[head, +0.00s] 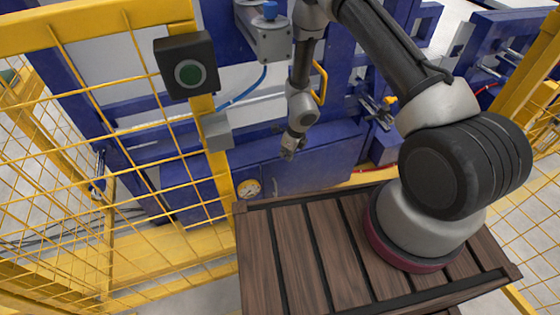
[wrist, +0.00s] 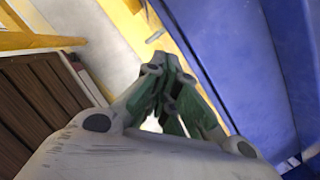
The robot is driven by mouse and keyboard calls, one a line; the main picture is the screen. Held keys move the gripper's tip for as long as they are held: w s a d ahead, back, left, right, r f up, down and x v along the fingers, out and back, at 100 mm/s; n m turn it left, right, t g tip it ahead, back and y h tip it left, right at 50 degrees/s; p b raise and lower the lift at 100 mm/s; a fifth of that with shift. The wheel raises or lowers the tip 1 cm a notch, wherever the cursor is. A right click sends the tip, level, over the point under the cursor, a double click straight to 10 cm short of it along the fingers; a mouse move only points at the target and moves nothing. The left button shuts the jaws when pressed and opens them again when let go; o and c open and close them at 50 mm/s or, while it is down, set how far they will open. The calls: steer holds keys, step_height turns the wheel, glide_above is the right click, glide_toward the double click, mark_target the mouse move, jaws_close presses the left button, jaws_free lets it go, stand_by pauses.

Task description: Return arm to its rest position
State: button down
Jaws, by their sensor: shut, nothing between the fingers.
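My gripper (head: 288,153) hangs at the end of my arm in the head view, past the far edge of the wooden slatted platform and in front of the blue machine. It points down and looks small there. In the wrist view my gripper (wrist: 165,85) has its fingers together with nothing between them. My arm rises from its base on the right side of the platform, bends at the top and comes down toward the blue machine. No pipe shows in either view.
The dark wooden platform (head: 290,255) is bare on its left part. A yellow mesh fence (head: 150,195) with a black button box (head: 187,68) stands at the left. The blue machine (head: 315,165) is close behind my gripper.

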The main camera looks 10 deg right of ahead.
steer(key=s+a+r+n+g+y, duration=0.2)
steer(key=s+r+n, duration=0.2)
steer(key=s+n, duration=0.35)
steer(key=s+d+r+n+t+h, duration=0.1)
steer(key=s+d+r+n, duration=0.5)
steer(key=r, duration=1)
steer(key=s+d+r+n+t+h, duration=0.1)
steer(key=s+d+r+n, duration=0.5)
steer(key=r, duration=1.1)
steer(key=s+d+r+n+t+h, duration=0.2)
steer(key=s+d+r+n, duration=0.5)
steer(key=r, duration=1)
steer(key=shift+s+d+t, duration=0.3)
steer(key=shift+s+d, duration=0.05)
steer(key=shift+d, duration=1.4)
